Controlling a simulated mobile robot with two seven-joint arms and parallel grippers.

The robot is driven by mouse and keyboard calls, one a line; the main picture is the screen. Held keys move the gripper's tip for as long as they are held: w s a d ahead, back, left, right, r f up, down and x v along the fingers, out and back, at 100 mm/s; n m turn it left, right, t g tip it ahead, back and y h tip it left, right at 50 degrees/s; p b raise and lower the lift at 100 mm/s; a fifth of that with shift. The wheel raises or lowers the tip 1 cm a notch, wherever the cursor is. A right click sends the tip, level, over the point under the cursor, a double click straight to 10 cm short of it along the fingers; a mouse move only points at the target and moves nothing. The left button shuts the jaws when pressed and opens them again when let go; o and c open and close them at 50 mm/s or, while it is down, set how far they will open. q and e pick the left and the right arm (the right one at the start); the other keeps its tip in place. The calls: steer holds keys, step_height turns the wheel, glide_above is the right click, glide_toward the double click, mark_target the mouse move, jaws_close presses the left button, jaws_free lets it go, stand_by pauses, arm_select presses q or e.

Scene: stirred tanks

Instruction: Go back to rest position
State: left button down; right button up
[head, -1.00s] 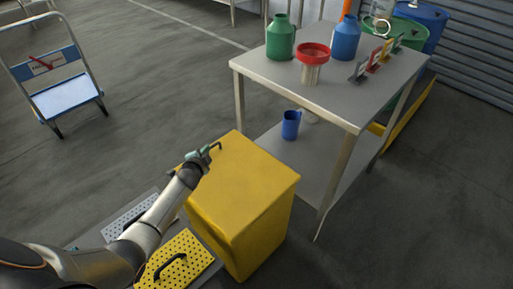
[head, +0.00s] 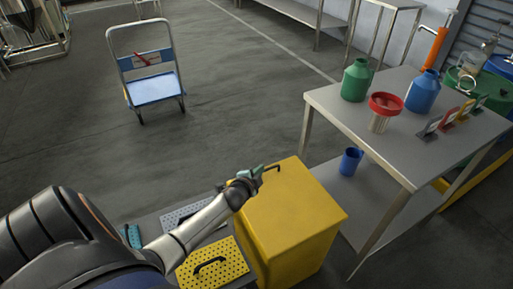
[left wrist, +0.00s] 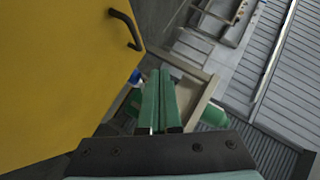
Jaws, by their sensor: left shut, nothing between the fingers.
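My left gripper (head: 259,172) is in the middle of the head view, above the top of the yellow box (head: 290,212), near the black hooked handle (head: 271,168). In the left wrist view, its two green fingers (left wrist: 161,98) lie side by side, shut and empty. The yellow box fills the left of that view, and its black handle (left wrist: 127,30) is apart from the fingers. My right gripper does not show in any view.
A grey table (head: 394,147) at the right carries a green bottle (head: 355,81), a blue bottle (head: 422,92) and a red-topped funnel (head: 384,108). A blue jug (head: 350,161) stands on its lower shelf. A yellow perforated plate (head: 226,265) lies below my arm. A trolley (head: 153,88) stands on open floor.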

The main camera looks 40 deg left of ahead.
arm_select(q)
steer(key=s+d+r+n+g+h+p, duration=0.1)
steer(key=s+d+p, duration=0.3)
steer(key=s+d, duration=0.4)
steer(key=s+d+r+n+g+h+p, duration=0.1)
steer(key=s+d+r+n+h+p, duration=0.2)
steer(key=s+d, duration=0.5)
steer(key=s+d+r+n+g+h+p, duration=0.1)
steer(key=s+d+r+n+h+p, duration=0.1)
steer(key=s+d, duration=0.6)
steer(key=s+r+n+p, duration=0.1)
steer(key=p, duration=0.1)
steer(key=shift+s+r+p, duration=0.15)
steer(key=shift+s+p, duration=0.05)
steer(key=shift+p, duration=0.15)
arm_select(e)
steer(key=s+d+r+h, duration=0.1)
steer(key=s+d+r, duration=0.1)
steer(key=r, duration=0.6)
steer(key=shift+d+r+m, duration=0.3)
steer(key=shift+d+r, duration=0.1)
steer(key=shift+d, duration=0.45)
arm_select(q)
steer(key=shift+d, duration=0.1)
